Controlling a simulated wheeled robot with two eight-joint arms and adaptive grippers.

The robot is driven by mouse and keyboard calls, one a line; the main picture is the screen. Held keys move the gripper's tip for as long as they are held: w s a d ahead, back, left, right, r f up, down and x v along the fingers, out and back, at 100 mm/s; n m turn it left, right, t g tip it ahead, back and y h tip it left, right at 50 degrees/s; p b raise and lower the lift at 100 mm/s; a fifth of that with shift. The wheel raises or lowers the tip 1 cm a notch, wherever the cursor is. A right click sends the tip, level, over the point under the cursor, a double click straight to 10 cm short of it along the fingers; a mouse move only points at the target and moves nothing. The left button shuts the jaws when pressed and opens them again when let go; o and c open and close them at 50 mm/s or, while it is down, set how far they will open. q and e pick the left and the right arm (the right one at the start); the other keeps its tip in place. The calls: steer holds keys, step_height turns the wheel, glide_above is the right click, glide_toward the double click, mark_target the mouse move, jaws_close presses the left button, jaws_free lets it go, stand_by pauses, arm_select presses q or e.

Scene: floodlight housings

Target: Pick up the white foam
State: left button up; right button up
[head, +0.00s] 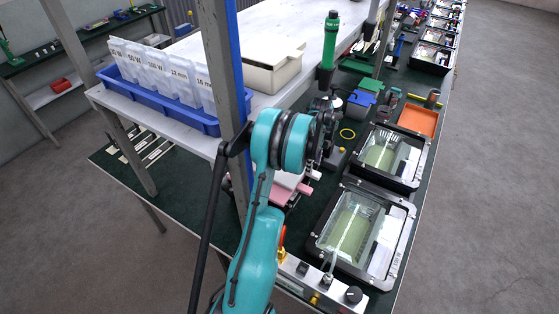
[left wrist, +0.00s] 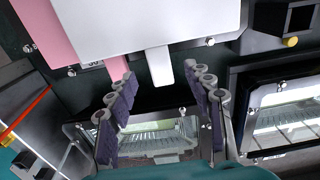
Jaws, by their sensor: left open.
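The white foam (left wrist: 140,22) is a flat white piece with a narrow tab in the left wrist view, at the top. It lies partly over a pink piece (left wrist: 50,30). My left gripper (left wrist: 158,75) is open, and its two fingers stand on either side of the white tab's end, apart from it. In the head view, my teal left arm hides most of the white foam; its tab (head: 313,174) shows just above the pink piece (head: 285,196). My right gripper is not in view.
Floodlight housings (head: 405,240) stand in a row along the green bench. A blue bin (head: 160,98) of labelled bags and a beige box (head: 272,75) stand on the raised shelf. A green tool (head: 329,45) hangs above the bench. A shelf post stands close to my left arm.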

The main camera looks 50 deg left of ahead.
arm_select(q)
step_height(320, 180, down, 4)
steer(key=shift+f+b, duration=0.1)
steer(key=shift+b, duration=0.3)
steer(key=shift+c, duration=0.9)
steer(key=c, duration=1)
steer(key=shift+r, duration=0.2)
